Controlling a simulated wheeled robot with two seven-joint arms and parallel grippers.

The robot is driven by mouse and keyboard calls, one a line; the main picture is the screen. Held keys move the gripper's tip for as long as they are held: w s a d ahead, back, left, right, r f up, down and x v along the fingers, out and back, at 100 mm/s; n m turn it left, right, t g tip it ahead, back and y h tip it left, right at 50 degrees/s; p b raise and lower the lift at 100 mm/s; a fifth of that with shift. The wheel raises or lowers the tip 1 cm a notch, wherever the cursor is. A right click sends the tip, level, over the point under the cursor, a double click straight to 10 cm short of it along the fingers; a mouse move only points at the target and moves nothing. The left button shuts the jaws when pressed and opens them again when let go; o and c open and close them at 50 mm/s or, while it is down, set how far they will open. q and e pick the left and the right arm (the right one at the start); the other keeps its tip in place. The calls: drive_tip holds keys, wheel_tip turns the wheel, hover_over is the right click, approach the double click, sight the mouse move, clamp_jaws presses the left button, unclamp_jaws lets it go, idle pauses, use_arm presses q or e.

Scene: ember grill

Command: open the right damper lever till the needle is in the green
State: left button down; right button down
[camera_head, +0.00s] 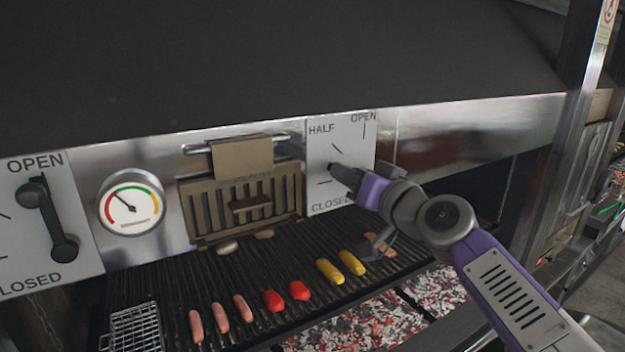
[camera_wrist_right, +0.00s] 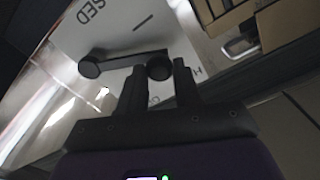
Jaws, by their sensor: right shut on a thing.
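The right damper plate (camera_head: 325,155) is a pale panel marked HALF, OPEN and CLOSED, right of the slatted vent. My right gripper (camera_head: 338,172) is at this plate, shut on the right damper lever, which it mostly hides in the head view. In the right wrist view the dark lever (camera_wrist_right: 122,61) lies across the plate, and its near round end is between the fingertips (camera_wrist_right: 158,75). The round gauge (camera_head: 131,203) has a coloured arc with green along the top. Its needle points up and left; whether its tip is within the green is too small to tell. My left gripper is out of view.
The left damper lever (camera_head: 47,218) is on its own plate at the far left. Sausages and other food lie on the grill grate (camera_head: 180,287) below, with glowing coals (camera_head: 350,322) in front. A wire basket (camera_head: 135,328) sits at the grate's left. The hood (camera_head: 250,65) overhangs the plates.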

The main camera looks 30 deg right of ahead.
drive_tip(key=shift+r, duration=0.15)
drive_tip(key=c, duration=0.8)
unclamp_jaws()
drive_tip(key=s+b, duration=0.2)
drive_tip(key=s, duration=0.5)
drive_tip(key=shift+s+d, duration=0.2)
drive_tip(key=shift+s, duration=0.1)
